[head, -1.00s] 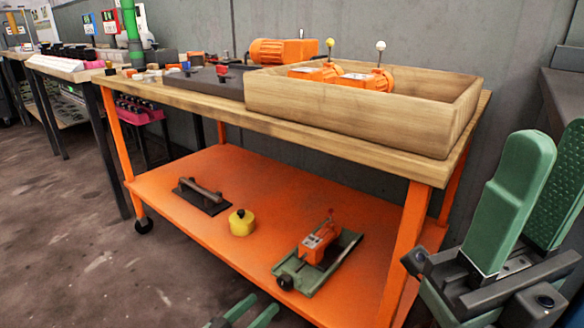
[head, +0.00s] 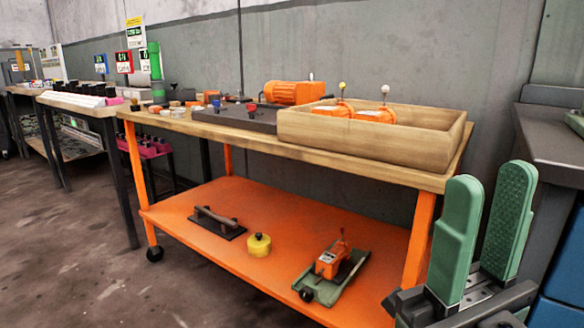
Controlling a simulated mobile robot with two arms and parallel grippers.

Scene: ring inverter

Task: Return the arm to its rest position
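My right gripper (head: 487,180) is at the lower right of the head view, with its two green fingers pointing up. The fingers stand apart with an empty gap between them, so it is open and holds nothing. It is in front of the right end of the orange-framed workbench (head: 418,240), apart from the things on it as far as I can tell. Most of my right arm is out of the frame. My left gripper is not in view.
The bench top holds a wooden box (head: 370,142) with orange parts and an orange motor (head: 294,92). Its lower shelf holds a yellow weight (head: 258,245), a trowel-like tool (head: 216,221) and an orange-green device (head: 331,267). A dark cabinet (head: 550,145) stands right. The floor at left is clear.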

